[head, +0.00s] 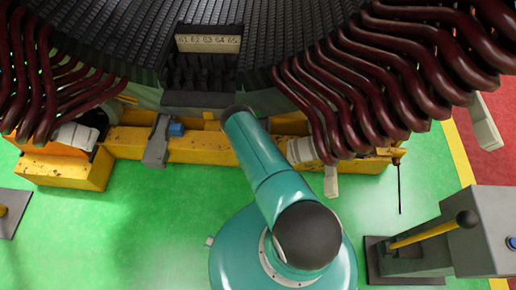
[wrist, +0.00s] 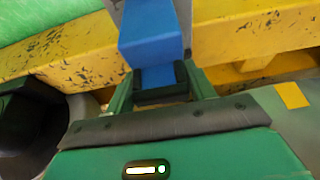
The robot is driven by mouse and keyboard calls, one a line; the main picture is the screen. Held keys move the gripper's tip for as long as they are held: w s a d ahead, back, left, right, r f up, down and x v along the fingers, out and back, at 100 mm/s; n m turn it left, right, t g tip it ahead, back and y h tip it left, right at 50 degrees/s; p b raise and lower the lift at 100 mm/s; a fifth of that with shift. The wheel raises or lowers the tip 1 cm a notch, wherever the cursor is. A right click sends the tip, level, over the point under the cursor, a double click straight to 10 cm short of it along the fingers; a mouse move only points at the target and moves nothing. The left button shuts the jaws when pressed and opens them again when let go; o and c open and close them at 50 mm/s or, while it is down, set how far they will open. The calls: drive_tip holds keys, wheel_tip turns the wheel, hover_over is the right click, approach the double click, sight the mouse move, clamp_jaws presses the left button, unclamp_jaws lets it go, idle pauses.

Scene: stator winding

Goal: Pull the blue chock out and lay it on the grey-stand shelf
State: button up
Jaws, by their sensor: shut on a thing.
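The blue chock (head: 176,129) shows in the head view at the yellow beam, right beside an upright grey bracket (head: 157,142). In the wrist view the chock (wrist: 153,38) fills the top middle, with its lower part between my fingers. My gripper (wrist: 160,85) is shut on that part. Whether the chock still touches the bracket or beam cannot be told. In the head view my gripper cannot be made out. Which grey part is the stand shelf is unclear.
The worn yellow beam (head: 205,150) runs under the black stator (head: 265,45). Dark red coils (head: 350,85) hang at the right. A grey box (head: 482,235) with a yellow lever stands at the lower right.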

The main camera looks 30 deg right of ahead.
drive_tip(key=shift+w, duration=0.1)
drive_tip(key=o, duration=1.5)
drive_tip(key=v, duration=1.4)
drive_tip(key=shift+f, duration=0.1)
